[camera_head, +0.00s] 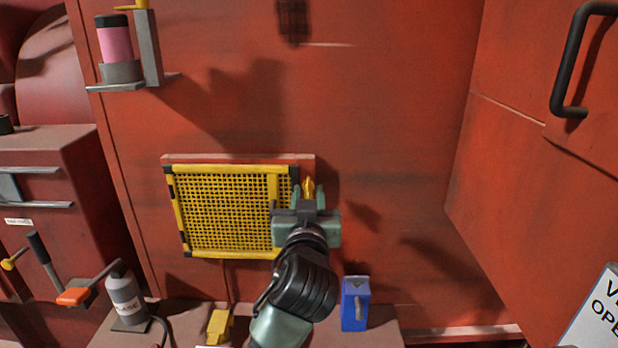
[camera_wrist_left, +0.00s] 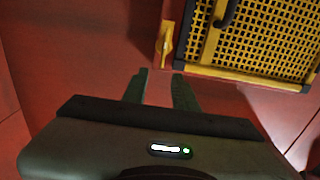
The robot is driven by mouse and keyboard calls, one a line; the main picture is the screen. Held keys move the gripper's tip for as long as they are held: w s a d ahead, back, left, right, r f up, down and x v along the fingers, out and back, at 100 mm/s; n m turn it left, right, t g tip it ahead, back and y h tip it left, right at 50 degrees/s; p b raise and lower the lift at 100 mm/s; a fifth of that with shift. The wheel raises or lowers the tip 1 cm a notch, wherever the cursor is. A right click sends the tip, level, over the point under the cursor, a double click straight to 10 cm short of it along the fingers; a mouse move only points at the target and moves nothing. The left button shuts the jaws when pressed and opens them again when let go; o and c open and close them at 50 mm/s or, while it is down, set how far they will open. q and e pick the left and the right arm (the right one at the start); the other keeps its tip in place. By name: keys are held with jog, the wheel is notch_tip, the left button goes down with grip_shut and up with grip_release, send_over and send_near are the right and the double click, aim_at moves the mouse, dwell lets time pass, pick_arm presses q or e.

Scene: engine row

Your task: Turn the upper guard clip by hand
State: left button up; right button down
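A yellow mesh guard (camera_head: 222,212) with black-striped edges is on the red wall, and its mesh also fills the upper right of the left wrist view (camera_wrist_left: 262,38). A small yellow clip (camera_head: 308,186) is beside the guard's right edge, near its top; it also shows in the left wrist view (camera_wrist_left: 165,44). My left gripper (camera_head: 308,197) is open in front of the wall. In the left wrist view its fingers (camera_wrist_left: 160,86) are apart with nothing between them, and the clip is beyond the tips. My gripper hides the guard's lower right edge. My right gripper is not in view.
A blue carton (camera_head: 355,303), a yellow object (camera_head: 219,326) and a grey bottle (camera_head: 126,298) stand on the ledge below. A pink cylinder (camera_head: 116,44) sits on an upper-left bracket. A black handle (camera_head: 568,62) is at right. The wall right of the clip is clear.

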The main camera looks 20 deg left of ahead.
aim_at(308, 181)
pick_arm(q)
jog(key=p+x, duration=0.2)
jog(key=x, duration=0.4)
jog(key=shift+w+a+f, duration=0.1)
jog(key=shift+w+a, duration=0.05)
jog(key=shift+w, duration=0.05)
jog(key=shift+w+a+f+p, duration=0.1)
jog(key=shift+w+p, duration=0.2)
jog(key=shift+w, duration=0.15)
grip_shut()
